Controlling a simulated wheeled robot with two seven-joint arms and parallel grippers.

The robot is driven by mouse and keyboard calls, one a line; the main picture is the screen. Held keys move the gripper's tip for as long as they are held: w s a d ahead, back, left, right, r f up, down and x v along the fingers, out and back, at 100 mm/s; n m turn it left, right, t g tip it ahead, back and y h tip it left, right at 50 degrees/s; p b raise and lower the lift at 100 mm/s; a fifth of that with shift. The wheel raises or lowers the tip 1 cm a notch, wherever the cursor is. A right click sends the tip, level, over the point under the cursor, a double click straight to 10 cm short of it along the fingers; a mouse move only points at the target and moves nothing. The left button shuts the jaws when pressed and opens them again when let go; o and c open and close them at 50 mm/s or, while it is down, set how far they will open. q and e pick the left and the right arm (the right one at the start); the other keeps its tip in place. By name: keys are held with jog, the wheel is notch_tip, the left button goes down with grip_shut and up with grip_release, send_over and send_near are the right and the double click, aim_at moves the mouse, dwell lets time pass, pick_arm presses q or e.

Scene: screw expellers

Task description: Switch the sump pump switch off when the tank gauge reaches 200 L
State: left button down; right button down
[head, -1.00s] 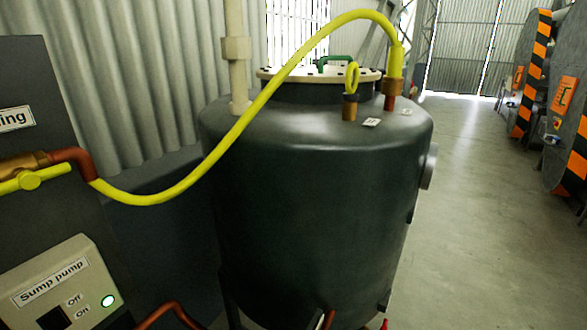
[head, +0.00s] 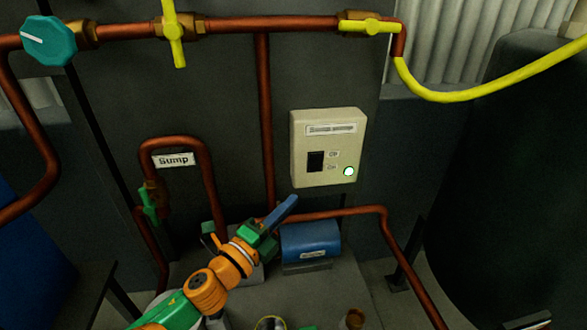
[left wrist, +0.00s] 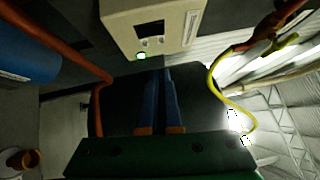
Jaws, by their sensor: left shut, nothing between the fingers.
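The sump pump switch box (head: 327,178) is a cream panel on the dark wall. It carries a black rocker switch (head: 315,161) with small labels beside it and a lit green lamp (head: 348,171). In the left wrist view the box (left wrist: 172,41) is at the top, with the lamp glowing. My left gripper (head: 292,202) is shut and empty, just below the box and apart from it in the picture. Its blue fingers (left wrist: 160,85) lie together in the left wrist view. The dark tank (head: 520,150) is partly in view at right; its gauge is not visible. My right gripper is not in view.
A copper pipe (head: 240,24) with yellow valve handles (head: 370,26) runs above the box. A yellow hose (head: 470,93) leads to the tank. A blue pump motor (head: 308,238) is below the box. A "Sump" label (head: 173,160) is at left.

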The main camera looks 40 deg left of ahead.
pick_arm(q)
jog(key=shift+w, duration=0.15)
jog(key=p, duration=0.1)
send_near(318, 159)
jog(key=w+d, duration=0.3)
jog(key=w, duration=0.1)
jog(key=shift+w+a+r, duration=0.15)
jog(key=shift+w+a, duration=0.25)
jog(key=shift+a, duration=0.2)
jog(key=shift+w+a+r, duration=0.1)
jog(key=shift+w+a, duration=0.25)
jog(key=shift+a, duration=0.2)
jog(key=shift+w+a, duration=0.3)
jog(key=shift+a, duration=0.1)
jog(key=shift+w+a+r+p, duration=0.15)
jog(key=shift+r+p, duration=0.45)
jog(key=shift+p, duration=0.6)
jog(key=shift+f+n, duration=0.3)
jog(key=shift+f, duration=0.1)
